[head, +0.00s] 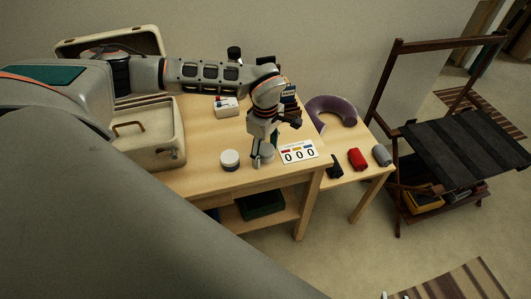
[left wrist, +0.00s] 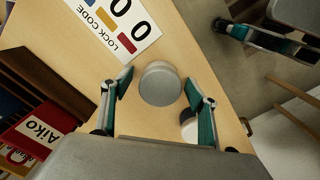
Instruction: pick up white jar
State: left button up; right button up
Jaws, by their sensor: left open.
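My left gripper (head: 262,158) points down at the front of the wooden table, open, with its fingers around a round pale-grey-topped jar (left wrist: 160,84). That jar is partly hidden behind the fingers in the head view (head: 268,154). In the left wrist view it sits between the two fingertips, with a visible gap to the right finger. A second jar (head: 230,160), white-topped with a dark band, stands left of the gripper; it shows partly behind the right finger in the left wrist view (left wrist: 190,130). What looks like my right gripper (left wrist: 265,38) shows partly at upper right there; its opening is unclear.
A white LOCK CODE card (head: 299,152) lies right of the gripper. An open cream suitcase (head: 160,155) is at left. Books (left wrist: 38,130) stand behind. A purple neck pillow (head: 335,109), a red roll (head: 357,159) and a grey roll (head: 382,155) are further right.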

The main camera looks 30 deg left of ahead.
pick_arm(q)
jog(key=c, duration=1.2)
jog(key=shift+c, duration=0.2)
